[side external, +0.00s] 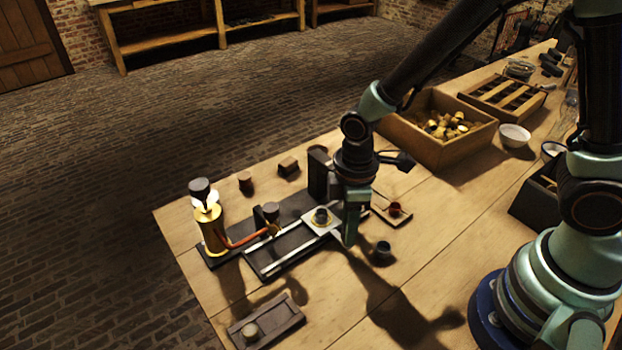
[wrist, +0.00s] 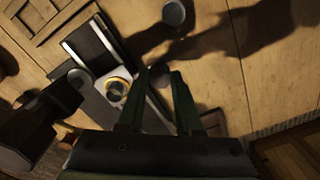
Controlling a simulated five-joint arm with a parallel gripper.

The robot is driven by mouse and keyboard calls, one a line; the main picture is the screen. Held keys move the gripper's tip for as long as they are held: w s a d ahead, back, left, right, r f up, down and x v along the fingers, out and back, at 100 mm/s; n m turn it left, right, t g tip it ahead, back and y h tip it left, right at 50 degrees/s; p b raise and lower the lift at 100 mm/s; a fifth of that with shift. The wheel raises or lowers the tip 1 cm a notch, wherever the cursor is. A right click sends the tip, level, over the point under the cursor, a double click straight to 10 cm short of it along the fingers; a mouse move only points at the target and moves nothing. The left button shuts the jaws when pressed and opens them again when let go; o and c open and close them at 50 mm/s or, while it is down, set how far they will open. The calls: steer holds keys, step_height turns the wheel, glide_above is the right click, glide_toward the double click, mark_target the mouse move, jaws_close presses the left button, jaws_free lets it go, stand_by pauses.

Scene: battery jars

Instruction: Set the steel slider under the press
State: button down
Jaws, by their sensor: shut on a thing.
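The steel slider (side external: 309,218) is a pale flat plate with a brass ring and a small dark cup on it. It sits at the right end of a railed track (side external: 270,262). The slider also shows in the wrist view (wrist: 128,76), left of my fingers. My gripper (side external: 349,238) points down at the slider's right edge. In the wrist view my gripper (wrist: 160,72) has its fingers around something at that edge, probably the slider's grip, which they mostly hide. A dark upright block (side external: 318,176) stands behind the slider; I cannot tell whether it is the press.
A brass cylinder (side external: 211,229) with a red hose stands left of the track. A small dark cup (side external: 383,250) is right of my gripper, and a tray with a red-topped cup (side external: 394,209) lies behind. A dark tray (side external: 265,327) lies in front. A wooden crate (side external: 438,133) stands behind.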

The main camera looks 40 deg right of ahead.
steer(key=d, duration=0.5)
steer(key=shift+d, duration=0.15)
steer(key=c, duration=0.6)
jaws_free()
steer(key=shift+r, duration=0.1)
step_height(320, 180, up, 12)
